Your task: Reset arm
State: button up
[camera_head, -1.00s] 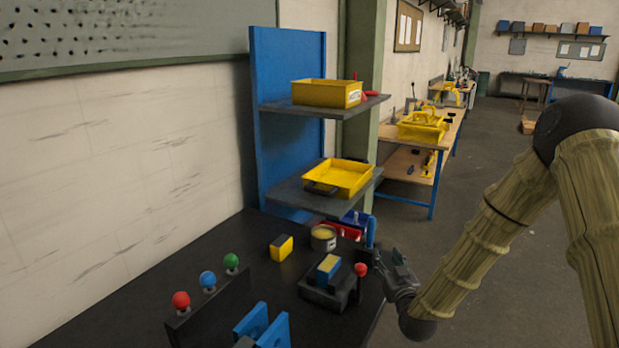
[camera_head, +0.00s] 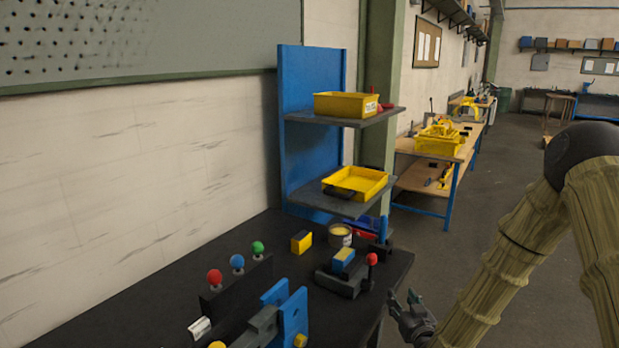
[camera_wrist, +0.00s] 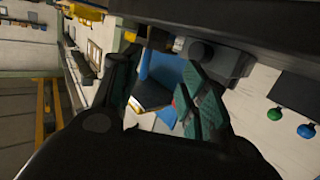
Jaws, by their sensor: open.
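My gripper (camera_head: 408,304) is at the lower right of the head view, just off the right edge of the black bench. Its fingers are apart with nothing between them. The wrist view also shows the open gripper (camera_wrist: 160,95), with dark green finger pads and a tilted view of the bench's side behind them. My arm comes in from the right side of the head view. The black bench (camera_head: 170,285) carries a dark fixture (camera_head: 338,284) with a blue and yellow block (camera_head: 344,261) on it, close to the left of my gripper.
A blue rack with grey shelves holds an upper yellow bin (camera_head: 340,106) and a lower yellow tray (camera_head: 355,183). Red, blue and green knobs (camera_head: 237,261) and blue plates (camera_head: 290,318) stand at the bench front. A can (camera_head: 340,236) sits near the rack. Floor right of the bench is open.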

jog(key=s+a+f+g, duration=0.2)
jog(key=s+f+g, duration=0.2)
jog(key=s+f, duration=0.7)
jog(key=s+a+f+g, duration=0.2)
jog(key=s+f+g, duration=0.2)
jog(key=s+f, duration=0.65)
jog(key=s+f+g, duration=0.3)
jog(key=s+g, duration=0.1)
jog(key=s, duration=0.9)
jog(key=s+f+g+h, duration=0.1)
jog(key=s+f+g, duration=0.2)
jog(key=s, duration=1)
jog(key=shift+d+f+m+g, duration=0.2)
jog(key=shift+f+m+g, duration=0.15)
jog(key=shift+m+g, duration=0.05)
